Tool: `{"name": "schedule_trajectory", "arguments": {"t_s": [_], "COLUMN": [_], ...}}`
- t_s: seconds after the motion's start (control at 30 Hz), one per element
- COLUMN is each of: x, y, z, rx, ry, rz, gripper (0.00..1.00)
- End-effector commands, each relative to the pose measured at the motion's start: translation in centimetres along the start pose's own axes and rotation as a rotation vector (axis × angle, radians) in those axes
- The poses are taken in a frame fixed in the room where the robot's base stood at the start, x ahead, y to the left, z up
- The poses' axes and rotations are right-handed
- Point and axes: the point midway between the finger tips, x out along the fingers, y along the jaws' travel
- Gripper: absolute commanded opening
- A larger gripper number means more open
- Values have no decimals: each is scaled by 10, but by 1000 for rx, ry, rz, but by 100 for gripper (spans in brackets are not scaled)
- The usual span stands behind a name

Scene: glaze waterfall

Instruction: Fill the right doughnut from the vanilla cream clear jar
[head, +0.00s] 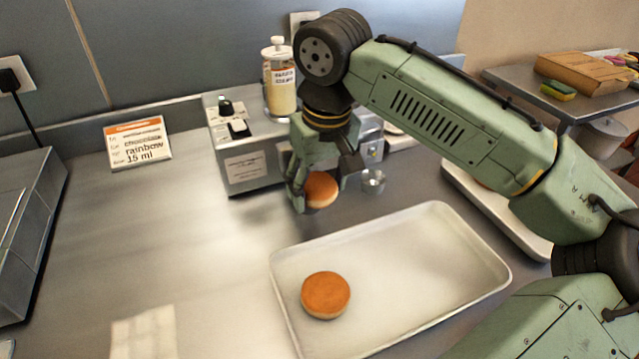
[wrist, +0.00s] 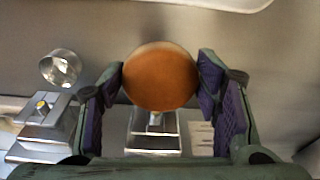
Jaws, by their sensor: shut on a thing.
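My gripper (head: 318,192) is shut on a doughnut (head: 322,189), a round brown bun with a pale side, and holds it above the counter in front of the filling machine (head: 247,165). The held doughnut (wrist: 160,76) sits between both purple-padded fingers in the wrist view, with a metal machine part (wrist: 154,142) just beyond its edge; whether they touch I cannot tell. Another doughnut (head: 325,295) lies at the left of the pale tray (head: 430,275). A clear jar (head: 281,98) of cream-coloured filling stands on the machine; its label is too small to read.
A small metal cup (head: 373,181) is right of my gripper. A second tray (head: 487,208) lies at the right, partly behind my arm.

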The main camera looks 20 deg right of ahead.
Motion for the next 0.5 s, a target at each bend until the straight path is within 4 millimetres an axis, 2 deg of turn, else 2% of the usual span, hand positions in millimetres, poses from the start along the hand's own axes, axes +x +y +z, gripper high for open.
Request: {"name": "schedule_trajectory", "arguments": {"t_s": [0.5], "x": [1], "y": [1], "z": [-11], "rx": [0], "ry": [1], "rz": [-1], "gripper": [30]}}
